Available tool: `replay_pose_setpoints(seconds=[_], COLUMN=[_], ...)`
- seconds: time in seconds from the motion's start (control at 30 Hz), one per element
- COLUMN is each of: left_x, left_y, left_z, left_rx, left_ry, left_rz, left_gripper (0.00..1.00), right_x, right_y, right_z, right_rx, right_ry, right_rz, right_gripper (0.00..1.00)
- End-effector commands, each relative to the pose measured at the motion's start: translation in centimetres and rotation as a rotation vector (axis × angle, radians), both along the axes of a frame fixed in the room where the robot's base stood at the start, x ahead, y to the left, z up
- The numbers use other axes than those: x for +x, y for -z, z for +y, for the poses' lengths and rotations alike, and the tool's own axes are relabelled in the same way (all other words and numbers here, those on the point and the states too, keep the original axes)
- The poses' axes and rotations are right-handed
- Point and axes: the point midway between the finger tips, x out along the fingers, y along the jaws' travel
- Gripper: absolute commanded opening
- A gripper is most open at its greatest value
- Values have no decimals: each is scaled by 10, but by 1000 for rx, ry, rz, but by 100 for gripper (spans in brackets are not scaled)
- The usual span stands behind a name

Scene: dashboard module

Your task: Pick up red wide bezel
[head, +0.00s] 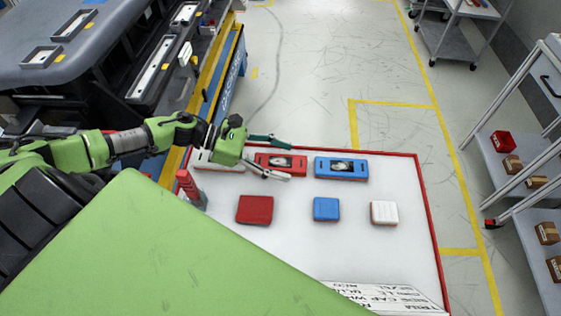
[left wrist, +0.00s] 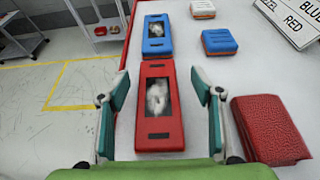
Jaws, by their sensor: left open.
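The red wide bezel (head: 298,164) is a flat red block with a dark recessed window. It lies at the far edge of the white table in the head view. In the left wrist view the red bezel (left wrist: 158,72) lies lengthwise between my fingers. My left gripper (head: 285,161) is open and reaches over the bezel from the left. In the left wrist view its fingers (left wrist: 160,92) stand on either side of the bezel, with gaps visible. Whether the fingertips are down at bezel height is hard to tell. My right gripper is not in view.
A blue wide bezel (head: 341,168) lies right of the red one. A plain red block (head: 255,210), a blue block (head: 326,209) and a white block (head: 384,212) lie nearer. A white piece (head: 215,162) is partly hidden by my arm. A sign (head: 390,298) is in front.

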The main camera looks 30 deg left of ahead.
Motion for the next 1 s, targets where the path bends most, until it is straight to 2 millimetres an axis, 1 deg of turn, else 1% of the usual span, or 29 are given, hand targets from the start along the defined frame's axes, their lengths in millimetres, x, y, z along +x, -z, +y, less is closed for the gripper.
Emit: replay_pose_setpoints(seconds=[0.13,0.23,0.3,0.43,0.53,0.73,0.77,0.8,0.87,0.9,0.93,1.0], left_x=[5,13,18,24,27,26,26,26,26,26,26,26], left_y=[1,2,5,15,19,21,21,21,21,21,20,20], left_z=[-7,-17,-25,-38,-42,-43,-43,-43,-42,-42,-42,-42], left_rx=[-1,-2,-3,-2,0,1,1,1,1,1,1,1], left_ry=[-1,0,-1,0,0,0,0,0,0,0,0,0], left_rz=[-1,-2,-2,0,0,0,0,0,0,0,0,0], left_gripper=[60,60,60,60,60,60,57,47,31,21,17,17], right_x=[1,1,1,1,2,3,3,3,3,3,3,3], right_y=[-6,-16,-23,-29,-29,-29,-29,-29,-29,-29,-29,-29], right_z=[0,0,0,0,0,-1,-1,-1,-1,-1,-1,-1], right_rx=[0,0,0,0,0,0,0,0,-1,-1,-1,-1], right_ry=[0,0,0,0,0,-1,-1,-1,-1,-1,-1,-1], right_rz=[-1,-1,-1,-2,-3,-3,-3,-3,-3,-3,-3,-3], right_gripper=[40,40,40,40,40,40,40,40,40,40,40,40])
